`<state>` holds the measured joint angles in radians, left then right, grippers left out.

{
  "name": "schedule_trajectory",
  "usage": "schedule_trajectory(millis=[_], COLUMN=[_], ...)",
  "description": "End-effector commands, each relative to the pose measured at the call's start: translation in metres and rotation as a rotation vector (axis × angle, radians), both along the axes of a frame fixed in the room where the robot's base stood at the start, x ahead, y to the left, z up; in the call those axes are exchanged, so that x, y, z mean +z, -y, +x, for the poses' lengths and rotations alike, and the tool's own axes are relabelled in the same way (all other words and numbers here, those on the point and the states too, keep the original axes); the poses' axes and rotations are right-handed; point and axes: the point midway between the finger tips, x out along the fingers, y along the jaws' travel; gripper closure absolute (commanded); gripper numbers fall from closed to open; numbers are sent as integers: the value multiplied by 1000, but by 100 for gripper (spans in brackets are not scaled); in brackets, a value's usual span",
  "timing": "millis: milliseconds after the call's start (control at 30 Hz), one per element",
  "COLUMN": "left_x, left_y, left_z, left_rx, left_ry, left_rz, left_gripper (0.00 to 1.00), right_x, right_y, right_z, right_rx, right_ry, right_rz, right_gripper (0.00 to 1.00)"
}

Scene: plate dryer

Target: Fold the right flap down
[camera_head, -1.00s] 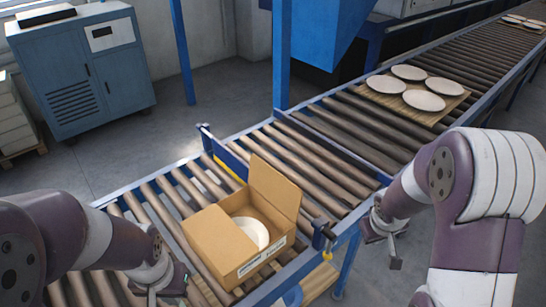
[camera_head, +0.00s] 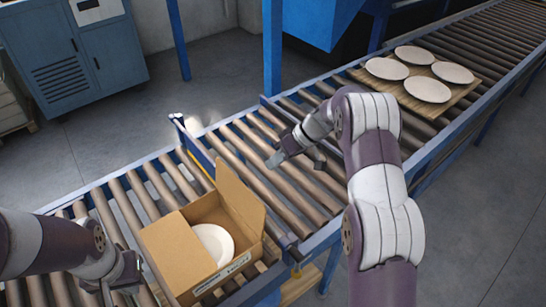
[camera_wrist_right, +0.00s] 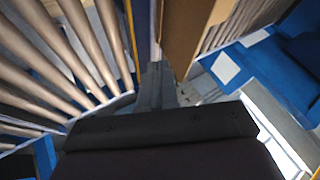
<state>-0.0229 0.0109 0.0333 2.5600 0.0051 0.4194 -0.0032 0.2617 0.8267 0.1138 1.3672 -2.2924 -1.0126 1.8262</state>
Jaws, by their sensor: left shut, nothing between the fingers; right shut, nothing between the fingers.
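An open cardboard box (camera_head: 222,280) stands on the roller conveyor with a white plate (camera_head: 214,243) inside. Its left flap (camera_head: 178,252) lies folded over the left part of the opening. Its right flap (camera_head: 240,205) stands up, tilted outward. My right gripper (camera_head: 276,161) is shut and empty, above the rollers to the right of and beyond the right flap, apart from it in the head view. In the right wrist view, its fingers (camera_wrist_right: 156,85) point toward a brown cardboard surface (camera_wrist_right: 185,32); contact cannot be told. My left gripper (camera_head: 118,286) is shut at the box's left side.
A blue and yellow bar (camera_head: 198,152) runs along the conveyor behind the box. A wooden board (camera_head: 398,97) with several white plates lies farther up the conveyor. A blue post (camera_head: 272,50) rises behind it. The rollers between box and board are bare.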

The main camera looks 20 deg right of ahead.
Motion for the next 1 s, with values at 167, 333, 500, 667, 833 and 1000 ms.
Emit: schedule_trajectory(millis=[167,333,500,667,833,1000], left_x=[10,21,27,28,27,28], left_y=[0,0,0,0,0,0], left_z=[0,0,0,0,0,0], left_rx=[0,0,0,0,0,0], left_ry=[0,0,0,0,0,0], left_rz=[0,0,0,0,0,0], left_gripper=[100,100,100,100,100,100], right_x=[-28,-40,-38,-39,-39,-38], right_y=[-25,-49,-67,-73,-74,-74], right_z=[6,7,-1,-4,-4,-4], right_rx=[3,3,1,1,1,0], right_ry=[-1,1,3,4,4,4], right_rz=[0,0,-1,0,-1,-3], right_gripper=[100,100,100,100,100,100])
